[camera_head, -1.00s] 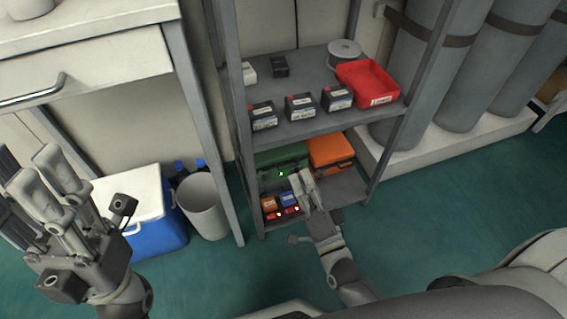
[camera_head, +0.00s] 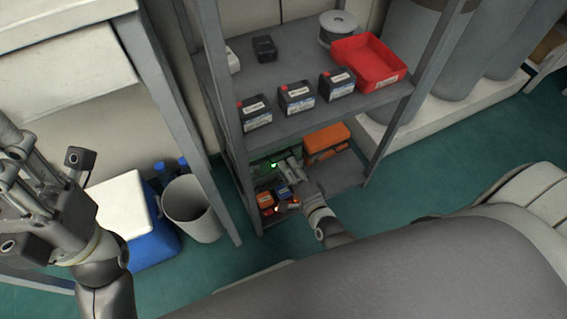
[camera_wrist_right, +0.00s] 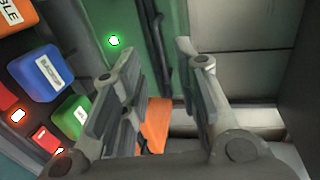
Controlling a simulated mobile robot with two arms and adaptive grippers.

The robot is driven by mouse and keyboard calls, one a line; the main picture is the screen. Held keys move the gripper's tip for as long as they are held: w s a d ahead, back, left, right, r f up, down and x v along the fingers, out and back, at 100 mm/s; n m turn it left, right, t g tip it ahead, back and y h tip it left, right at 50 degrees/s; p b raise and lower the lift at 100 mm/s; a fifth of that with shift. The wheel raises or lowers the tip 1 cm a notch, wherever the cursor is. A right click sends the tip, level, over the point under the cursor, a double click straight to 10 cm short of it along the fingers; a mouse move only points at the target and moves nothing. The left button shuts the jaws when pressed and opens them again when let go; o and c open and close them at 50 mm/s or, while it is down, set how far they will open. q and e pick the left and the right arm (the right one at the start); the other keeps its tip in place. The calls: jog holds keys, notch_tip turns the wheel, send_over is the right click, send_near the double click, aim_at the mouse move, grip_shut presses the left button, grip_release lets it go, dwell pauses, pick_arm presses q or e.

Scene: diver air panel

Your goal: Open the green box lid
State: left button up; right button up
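The green box (camera_head: 262,168) stands at the back left of the lower rack shelf, with a small green light by it. The upper shelf and my right gripper hide much of it. Its lid appears down. In the right wrist view its green face (camera_wrist_right: 96,18) fills the upper middle, with a dark strip along it. My right gripper (camera_head: 289,172) reaches in at the box's front; in the wrist view its fingers (camera_wrist_right: 158,55) are apart with nothing between them. My left gripper (camera_head: 22,172) is at the left edge, partly cut off, its fingers apart and empty, far from the box.
An orange box (camera_head: 326,142) stands right of the green one. The upper shelf (camera_head: 300,116) holds batteries and a red tray (camera_head: 369,62). A rack post (camera_head: 222,110) stands left. Bare shelf lies right of my right gripper.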

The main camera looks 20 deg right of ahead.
jog(key=shift+b+x, duration=0.55)
jog(key=shift+x, duration=1.45)
grip_shut()
